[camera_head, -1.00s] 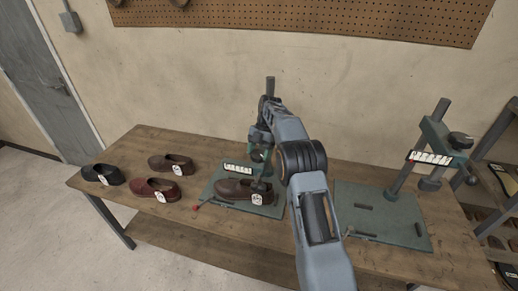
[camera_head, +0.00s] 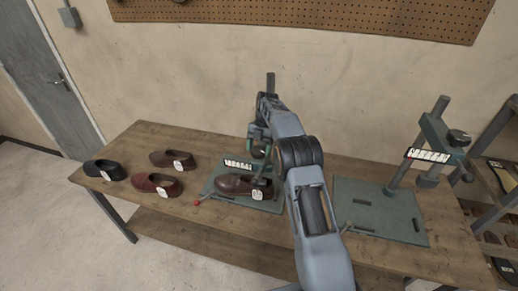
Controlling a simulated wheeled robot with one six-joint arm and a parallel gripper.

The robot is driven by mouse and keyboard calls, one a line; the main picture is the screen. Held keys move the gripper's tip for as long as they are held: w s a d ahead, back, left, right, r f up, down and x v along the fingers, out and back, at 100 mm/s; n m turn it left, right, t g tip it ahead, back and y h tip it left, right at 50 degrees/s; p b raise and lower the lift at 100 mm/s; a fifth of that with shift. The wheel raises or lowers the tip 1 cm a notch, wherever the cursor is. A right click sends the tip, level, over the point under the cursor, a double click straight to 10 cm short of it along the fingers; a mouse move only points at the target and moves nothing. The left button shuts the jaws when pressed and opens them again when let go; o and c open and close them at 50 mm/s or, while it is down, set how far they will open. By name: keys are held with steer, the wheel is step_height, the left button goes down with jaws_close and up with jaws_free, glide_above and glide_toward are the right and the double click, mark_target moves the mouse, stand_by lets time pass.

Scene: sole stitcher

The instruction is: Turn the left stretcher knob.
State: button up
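The left stretcher has a teal base plate (camera_head: 222,184), a dark upright post (camera_head: 271,84) and a white scale strip (camera_head: 238,164). A brown shoe (camera_head: 233,184) with a white tag sits on its plate. My gripper (camera_head: 262,150) is at the left stretcher's head, above the shoe, mostly hidden by my arm. I cannot tell whether its fingers are open or shut, or whether they touch the knob.
A black shoe (camera_head: 104,170), a brown shoe (camera_head: 172,159) and a dark red shoe (camera_head: 157,184) lie at the left. A shelf rack (camera_head: 491,175) is at the right edge.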

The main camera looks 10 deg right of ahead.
mark_target(261, 146)
steer(key=o, duration=0.3)
steer(key=shift+o, duration=0.2)
steer(key=p+v, duration=0.4)
steer(key=v, duration=0.1)
steer(key=shift+w+r, duration=0.1)
steer(key=shift+r, duration=0.15)
steer(key=shift+v, duration=0.95)
steer(key=shift+d, duration=0.1)
